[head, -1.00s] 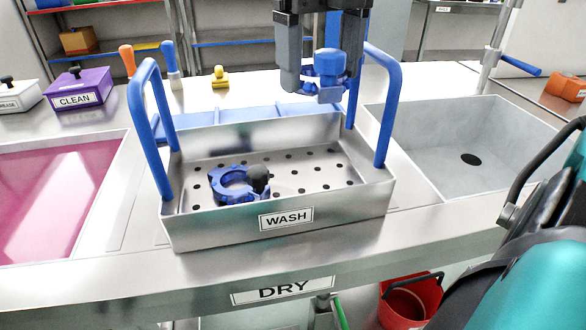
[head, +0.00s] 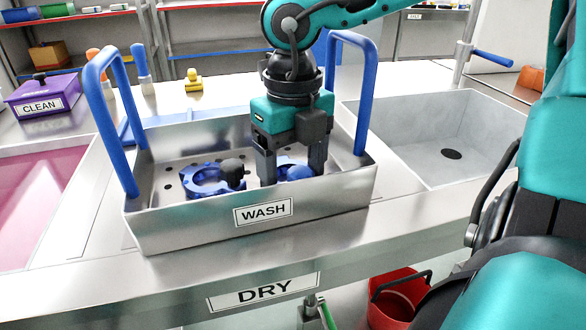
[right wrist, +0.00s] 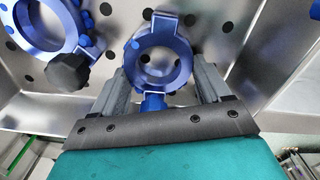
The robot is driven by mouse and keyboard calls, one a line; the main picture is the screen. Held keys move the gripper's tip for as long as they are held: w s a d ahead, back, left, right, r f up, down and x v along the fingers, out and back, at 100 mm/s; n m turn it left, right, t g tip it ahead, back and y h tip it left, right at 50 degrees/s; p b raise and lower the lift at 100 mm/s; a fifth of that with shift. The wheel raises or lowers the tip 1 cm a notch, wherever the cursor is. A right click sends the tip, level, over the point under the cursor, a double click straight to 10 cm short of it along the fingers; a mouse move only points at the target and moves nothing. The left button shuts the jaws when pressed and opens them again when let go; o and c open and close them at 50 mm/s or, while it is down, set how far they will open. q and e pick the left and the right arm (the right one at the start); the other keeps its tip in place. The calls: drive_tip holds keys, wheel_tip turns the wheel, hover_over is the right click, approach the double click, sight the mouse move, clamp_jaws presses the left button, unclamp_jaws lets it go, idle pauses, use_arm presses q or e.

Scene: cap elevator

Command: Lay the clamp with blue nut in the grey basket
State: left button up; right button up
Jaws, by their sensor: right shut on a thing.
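The grey basket (head: 335,197) is a metal tray with two blue handles, a perforated floor and a WASH label on its front wall. My right gripper (head: 292,172) reaches down into its right half. It is shut on the clamp with blue nut (head: 297,173), which sits low in the basket, close to the floor. In the right wrist view, the clamp's blue ring (right wrist: 183,62) extends beyond the fingers, and the blue nut (right wrist: 153,102) is between them. I cannot tell whether the clamp touches the floor. My left gripper is not in view.
A blue clamp with a black nut (head: 232,172) lies in the basket's left half, close beside my gripper. A sink (head: 415,140) is to the right, a pink-filled basin (head: 35,205) to the left. A purple CLEAN box (head: 42,97) stands behind the basin.

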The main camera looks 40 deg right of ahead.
drive_tip(key=shift+r, duration=0.1)
drive_tip(key=o, duration=0.7)
drive_tip(key=shift+f, duration=0.2)
drive_tip(key=o, duration=0.5)
drive_tip(key=shift+r, duration=0.1)
drive_tip(key=shift+r, duration=0.25)
wheel_tip(320, 180, up, 12)
drive_tip(key=p, duration=0.3)
drive_tip(key=shift+f, duration=0.15)
